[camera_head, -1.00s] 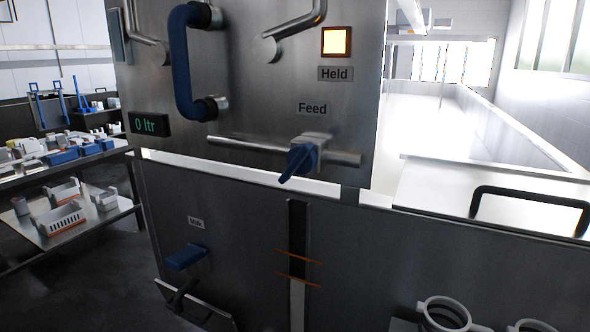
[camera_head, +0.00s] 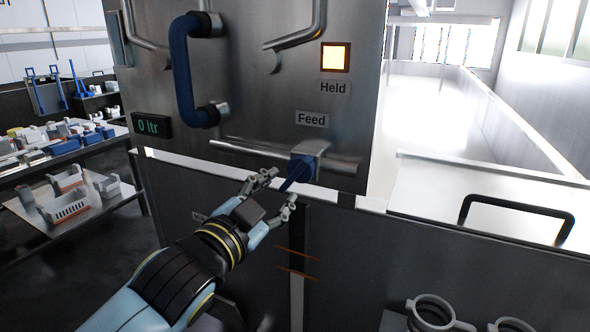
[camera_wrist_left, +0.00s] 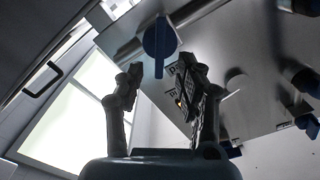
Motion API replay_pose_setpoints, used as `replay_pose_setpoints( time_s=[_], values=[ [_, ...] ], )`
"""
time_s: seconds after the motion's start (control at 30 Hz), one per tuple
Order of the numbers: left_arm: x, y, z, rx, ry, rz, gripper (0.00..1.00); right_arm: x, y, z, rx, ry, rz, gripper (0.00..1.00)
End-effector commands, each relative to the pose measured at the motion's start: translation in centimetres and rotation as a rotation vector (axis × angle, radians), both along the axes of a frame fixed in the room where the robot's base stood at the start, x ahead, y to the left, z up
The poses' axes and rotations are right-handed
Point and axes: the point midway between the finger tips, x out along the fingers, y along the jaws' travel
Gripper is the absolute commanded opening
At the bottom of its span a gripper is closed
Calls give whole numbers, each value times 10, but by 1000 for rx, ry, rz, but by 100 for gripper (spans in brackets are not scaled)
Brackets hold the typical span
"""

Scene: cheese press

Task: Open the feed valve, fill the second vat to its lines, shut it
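The blue feed valve handle (camera_head: 299,172) sits on a horizontal pipe below the "Feed" label (camera_head: 312,119), its tip pointing down and left. My left gripper (camera_head: 283,187) is open, fingers spread at the handle's lower end. In the left wrist view the handle (camera_wrist_left: 160,40) shows between and beyond the two fingertips (camera_wrist_left: 160,72); I cannot tell whether they touch it. The steel vat front (camera_head: 345,260) has a dark vertical sight slot (camera_head: 298,228) with a pale lower part and two orange lines (camera_head: 297,262). The display (camera_head: 152,126) reads 0 ltr. My right gripper is out of view.
A lit yellow lamp (camera_head: 335,57) stands above the "Held" label (camera_head: 334,88). A large blue handle (camera_head: 184,75) sticks out at upper left. A black handle (camera_head: 517,204) is at right, with white rings (camera_head: 433,309) below. Shelves (camera_head: 75,212) of parts stand left.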

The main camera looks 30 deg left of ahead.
Motion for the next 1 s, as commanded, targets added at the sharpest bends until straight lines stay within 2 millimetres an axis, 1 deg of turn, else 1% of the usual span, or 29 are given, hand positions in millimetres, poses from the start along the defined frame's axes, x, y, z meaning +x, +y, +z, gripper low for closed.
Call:
replay_pose_setpoints(
  time_s=[0.03,0.1,0.2,0.33,0.5,0.77,0.87,1.0],
  values=[
    [12,1,3,0,-3,0,36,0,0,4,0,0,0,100],
    [27,2,3,0,-2,0,36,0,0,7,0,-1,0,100],
    [46,3,2,-1,-1,0,36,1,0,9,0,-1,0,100],
    [64,4,1,-1,-1,-1,36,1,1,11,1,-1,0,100],
    [76,4,0,-1,0,0,36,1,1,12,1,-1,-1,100],
    [77,4,0,-1,1,-1,36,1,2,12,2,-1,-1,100],
    [77,4,0,-1,1,-1,24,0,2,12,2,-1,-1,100],
    [77,4,0,-1,1,-1,6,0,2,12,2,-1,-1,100]
  ],
)
